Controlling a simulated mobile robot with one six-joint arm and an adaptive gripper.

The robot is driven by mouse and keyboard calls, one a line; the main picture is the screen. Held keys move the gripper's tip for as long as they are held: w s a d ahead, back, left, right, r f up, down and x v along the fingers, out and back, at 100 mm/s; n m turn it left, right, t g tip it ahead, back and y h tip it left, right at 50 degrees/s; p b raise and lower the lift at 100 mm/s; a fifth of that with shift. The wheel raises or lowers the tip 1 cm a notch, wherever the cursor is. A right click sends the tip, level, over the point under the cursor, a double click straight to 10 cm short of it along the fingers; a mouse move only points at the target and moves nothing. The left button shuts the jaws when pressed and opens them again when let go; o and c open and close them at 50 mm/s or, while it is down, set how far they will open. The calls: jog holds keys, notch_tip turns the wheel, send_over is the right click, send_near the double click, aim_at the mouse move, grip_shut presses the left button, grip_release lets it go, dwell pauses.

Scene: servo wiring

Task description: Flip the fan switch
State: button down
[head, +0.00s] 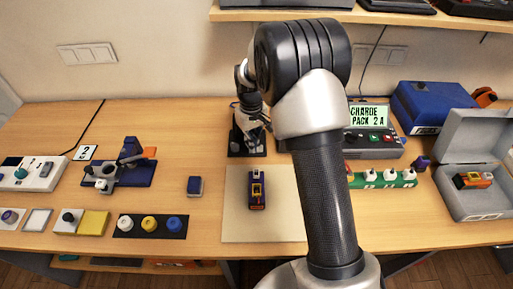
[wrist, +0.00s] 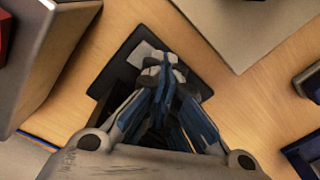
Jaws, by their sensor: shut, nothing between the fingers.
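No part is clearly labelled as the fan switch, so I cannot tell which one it is. My gripper (wrist: 163,64) is shut and empty in the wrist view. Its fingertips overlap a light grey piece on a dark plate (wrist: 126,52); I cannot tell whether they touch. In the head view my arm reaches to the back of the table, and its end is over the black base (head: 240,148). A white wall switch panel (head: 87,54) is at the upper left. A white box with controls (head: 33,172) stands at the left table edge.
A charger with a lit display (head: 369,115) stands right of the arm. A pale mat (head: 236,225) holds a dark-and-orange pack (head: 257,190). A blue fixture (head: 120,172) is at left, an open grey case (head: 477,150) at right. A shelf (head: 235,15) overhangs the back.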

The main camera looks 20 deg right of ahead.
jog(key=shift+r+p, duration=2.4)
jog(key=shift+r, duration=0.95)
jog(key=s+a+r+m+t, duration=0.1)
jog(key=s+r, duration=0.6)
jog(key=r, duration=0.2)
jog(key=s+a+r+t, duration=0.1)
jog(key=s+r, duration=0.6)
jog(key=r, duration=0.2)
jog(key=s+a+r+t, duration=0.1)
jog(key=s, duration=0.7)
jog(key=s+r+m+t, duration=0.1)
jog(key=s, duration=0.8)
jog(key=shift+s+a+r+t, duration=0.15)
jog(key=shift+s+a+t, duration=0.15)
jog(key=shift+a, duration=0.1)
